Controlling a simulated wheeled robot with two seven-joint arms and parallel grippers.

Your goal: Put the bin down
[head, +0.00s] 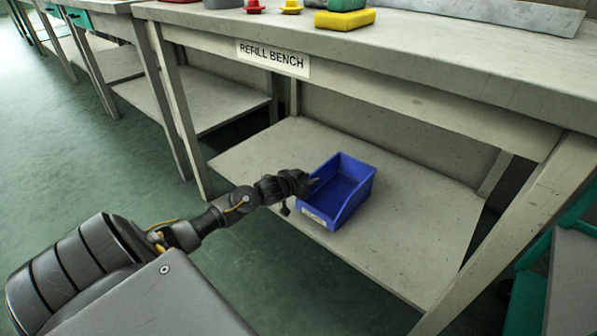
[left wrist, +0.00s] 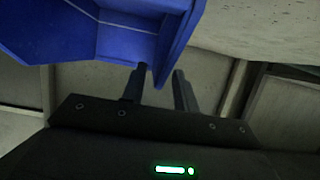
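The blue bin (head: 343,190) is at the lower shelf (head: 410,215) of the refill bench, upright and near the shelf's front edge. It looks empty, with a pale label on its low front. I cannot tell whether its base fully touches the shelf. My left gripper (head: 308,184) is at the bin's left side wall. My right gripper is out of view.
The bench top (head: 420,50) overhangs the shelf, with a sign (head: 272,57) on its front. Bench legs stand left (head: 180,110) and right (head: 520,225) of the opening. The shelf is clear right of the bin. A green-framed stand (head: 530,290) is at the far right.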

